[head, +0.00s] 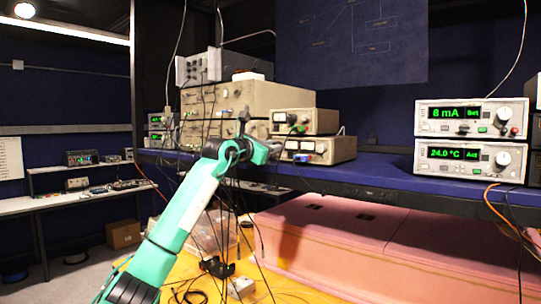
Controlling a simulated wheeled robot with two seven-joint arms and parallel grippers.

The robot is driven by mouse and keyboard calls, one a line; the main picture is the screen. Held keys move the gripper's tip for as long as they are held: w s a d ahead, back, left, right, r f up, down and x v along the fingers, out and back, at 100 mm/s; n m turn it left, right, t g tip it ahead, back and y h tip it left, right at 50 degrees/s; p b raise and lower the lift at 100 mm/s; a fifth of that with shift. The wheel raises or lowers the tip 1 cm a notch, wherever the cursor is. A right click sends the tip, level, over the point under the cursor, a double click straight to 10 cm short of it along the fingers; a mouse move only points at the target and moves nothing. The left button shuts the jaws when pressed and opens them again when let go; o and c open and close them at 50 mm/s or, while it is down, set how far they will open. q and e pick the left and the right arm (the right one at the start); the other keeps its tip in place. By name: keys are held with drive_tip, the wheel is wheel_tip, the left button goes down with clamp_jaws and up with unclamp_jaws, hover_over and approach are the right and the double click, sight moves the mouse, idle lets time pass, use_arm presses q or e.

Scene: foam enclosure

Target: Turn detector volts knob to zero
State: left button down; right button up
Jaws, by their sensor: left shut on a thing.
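My left gripper (244,121) is raised at the front of a stack of beige instruments (225,97) on the blue shelf. It is shut on what appears to be the detector volts knob on the stack's front panel. The knob is hidden behind the fingers, and its pointer and any markings cannot be read from here. My green left arm comes up from the lower left to the panel. My right gripper is not in view.
Two small beige units, upper (316,121) and lower (340,149), stand right of the gripper. Two white controllers (471,118) with green displays sit farther right on the blue shelf (400,180). Cables hang below the stack. A pink foam enclosure (340,222) lies underneath.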

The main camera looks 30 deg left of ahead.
use_arm(q)
drive_tip(key=n+b, duration=0.2)
drive_tip(key=n, duration=0.1)
drive_tip(key=shift+f+n, duration=0.1)
drive_tip(key=shift+n, duration=0.2)
drive_tip(key=shift+n+b, duration=0.7)
drive_tip(key=shift+n, duration=0.9)
drive_tip(key=shift+n+y, duration=0.3)
drive_tip(key=shift+r, duration=0.2)
drive_tip(key=c, duration=1.2)
unclamp_jaws()
drive_tip(key=shift+f, duration=0.1)
drive_tip(key=shift+c, duration=0.2)
